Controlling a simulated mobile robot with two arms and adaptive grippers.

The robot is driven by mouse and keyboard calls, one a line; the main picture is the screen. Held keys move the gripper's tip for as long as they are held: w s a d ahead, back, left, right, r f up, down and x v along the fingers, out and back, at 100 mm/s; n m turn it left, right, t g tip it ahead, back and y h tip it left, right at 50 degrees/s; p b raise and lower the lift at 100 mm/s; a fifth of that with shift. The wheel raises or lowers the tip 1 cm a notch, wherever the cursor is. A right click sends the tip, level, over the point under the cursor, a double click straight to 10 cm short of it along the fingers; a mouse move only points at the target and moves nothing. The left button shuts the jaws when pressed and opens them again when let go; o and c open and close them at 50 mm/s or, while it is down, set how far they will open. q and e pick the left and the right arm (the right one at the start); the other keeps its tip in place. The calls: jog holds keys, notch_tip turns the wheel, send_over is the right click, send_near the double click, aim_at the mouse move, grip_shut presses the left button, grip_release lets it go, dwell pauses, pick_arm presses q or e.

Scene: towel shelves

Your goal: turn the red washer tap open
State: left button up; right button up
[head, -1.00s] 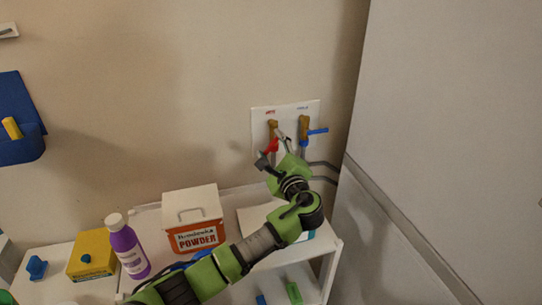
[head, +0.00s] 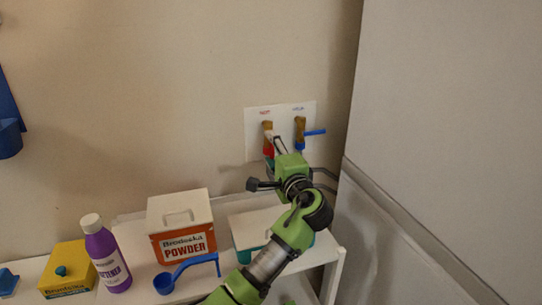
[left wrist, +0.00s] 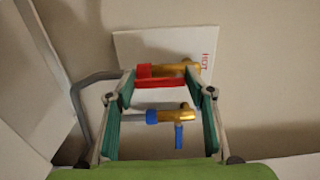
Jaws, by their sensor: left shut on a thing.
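The red washer tap has a brass body (head: 267,126) on the left of a white wall plate, and its red handle (head: 268,150) hangs down, partly hidden by my gripper. In the left wrist view the red handle (left wrist: 160,83) spans between the fingers. My left gripper (head: 274,147) is at this tap, and it also shows in the left wrist view (left wrist: 162,90), shut on the red handle. My right gripper is not in view.
A second brass tap with a blue handle (head: 315,132) is close on the right. Below stand a powder box (head: 184,245), a blue scoop (head: 165,283), a purple bottle (head: 107,262) and a yellow box (head: 68,270). A large pale panel (head: 440,130) rises at right.

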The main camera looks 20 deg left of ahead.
pick_arm(q)
jog(key=shift+f, duration=0.3)
jog(key=o, duration=1.1)
jog(key=shift+r, duration=0.15)
jog(key=shift+s, duration=0.1)
jog(key=v, duration=1.2)
